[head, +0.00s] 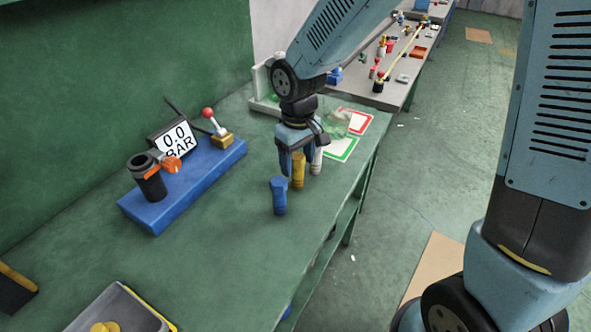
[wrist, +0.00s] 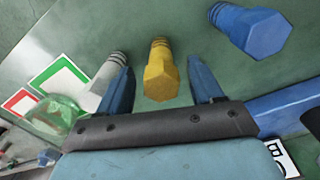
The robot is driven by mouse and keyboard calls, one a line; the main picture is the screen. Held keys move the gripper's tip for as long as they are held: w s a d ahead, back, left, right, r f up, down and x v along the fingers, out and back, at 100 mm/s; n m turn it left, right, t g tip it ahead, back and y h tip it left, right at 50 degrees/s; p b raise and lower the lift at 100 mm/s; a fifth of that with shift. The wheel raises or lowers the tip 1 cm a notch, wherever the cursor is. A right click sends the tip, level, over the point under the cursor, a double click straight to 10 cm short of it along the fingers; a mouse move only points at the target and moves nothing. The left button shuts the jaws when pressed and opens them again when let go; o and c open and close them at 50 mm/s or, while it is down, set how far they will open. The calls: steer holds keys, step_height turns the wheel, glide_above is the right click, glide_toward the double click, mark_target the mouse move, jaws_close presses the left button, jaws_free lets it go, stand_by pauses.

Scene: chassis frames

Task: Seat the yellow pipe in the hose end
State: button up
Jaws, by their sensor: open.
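The yellow pipe (head: 298,170) stands upright on the green bench, between a blue pipe (head: 279,196) and a pale grey pipe (head: 316,161). My gripper (head: 299,160) points down over it with its fingers apart. In the wrist view the yellow pipe (wrist: 159,75) lies between the two open fingers of my gripper (wrist: 161,82), with a visible gap on each side. A black upright cylinder (head: 152,183) with an orange clamp, which looks like the hose end, stands on a blue base (head: 190,190) at the left. Its inside is hard to make out.
A "00 BAR" display (head: 176,140) and a red-knobbed lever (head: 213,120) are at the blue base. Red- and green-bordered cards (head: 343,150) and a clear greenish object (head: 336,123) lie behind the pipes. A grey tray (head: 118,308) is at front left. The bench between is clear.

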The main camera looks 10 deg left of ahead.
steer(key=shift+f, duration=0.6)
steer(key=shift+c, duration=0.4)
jaws_close()
